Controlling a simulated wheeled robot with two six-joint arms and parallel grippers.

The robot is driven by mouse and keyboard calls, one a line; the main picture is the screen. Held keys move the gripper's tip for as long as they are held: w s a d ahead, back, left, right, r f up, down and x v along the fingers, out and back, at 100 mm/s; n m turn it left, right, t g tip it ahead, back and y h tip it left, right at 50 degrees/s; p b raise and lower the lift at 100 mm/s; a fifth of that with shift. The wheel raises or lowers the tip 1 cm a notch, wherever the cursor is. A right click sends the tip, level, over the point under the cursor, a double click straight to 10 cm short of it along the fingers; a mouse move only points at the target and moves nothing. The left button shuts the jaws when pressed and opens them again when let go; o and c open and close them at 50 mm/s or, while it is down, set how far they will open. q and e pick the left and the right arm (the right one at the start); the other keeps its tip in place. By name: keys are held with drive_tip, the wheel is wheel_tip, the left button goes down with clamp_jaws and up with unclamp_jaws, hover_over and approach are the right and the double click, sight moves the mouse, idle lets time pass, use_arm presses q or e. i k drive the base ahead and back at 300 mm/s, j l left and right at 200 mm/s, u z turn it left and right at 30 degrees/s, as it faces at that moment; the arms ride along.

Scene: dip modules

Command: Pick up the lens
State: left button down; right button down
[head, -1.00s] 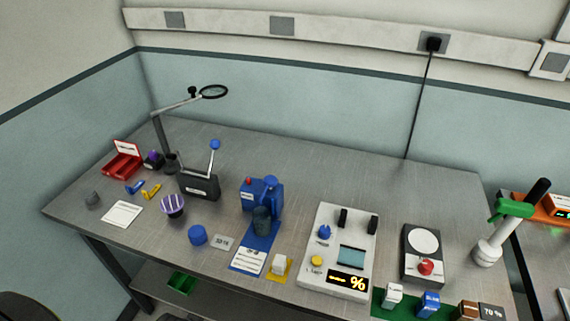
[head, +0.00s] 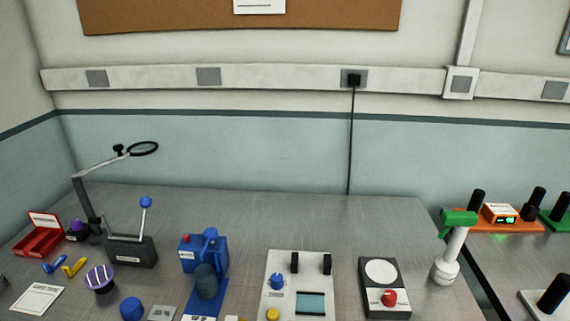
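A round, dark-rimmed magnifying lens (head: 143,148) sits at the end of a jointed grey stand arm (head: 104,166) at the back left of the bench. It is held above the bench top, in front of the blue-green wall. No separate loose lens can be made out. Neither of my grippers is in view.
The grey bench (head: 290,225) is clear along its back. Near the stand are a red open box (head: 38,242), a dark box with a blue-knobbed lever (head: 133,250) and a purple striped round piece (head: 100,279). A blue device (head: 203,257), white panel (head: 268,300) and black unit (head: 372,300) stand rightward.

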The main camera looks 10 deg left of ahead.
sight(101, 276)
drive_tip(key=u, duration=1.55)
